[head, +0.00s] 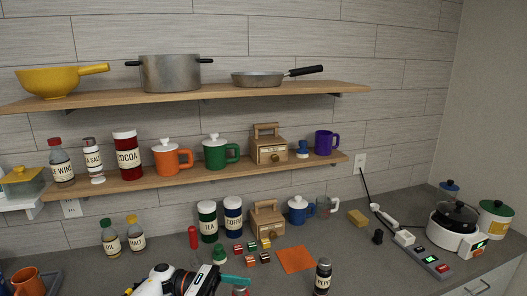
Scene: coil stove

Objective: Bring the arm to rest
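My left arm comes in at the bottom edge, left of centre, over the grey counter. Its white and black wrist shows, and my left gripper (232,279) ends in a teal part pointing right. Only part of this gripper shows, so I cannot tell whether it is open or shut. No object is clearly held in it. It is in front of a green-topped item (219,254) and small coloured blocks (251,259). My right gripper is not in view.
A dark jar (323,277) and orange mat (296,259) are right of the gripper. Bottles (110,238) and an orange mug (28,282) are left. The white cooker (456,234) and power strip (432,262) are far right. Shelves (180,182) hang above. The counter's front centre-right is clear.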

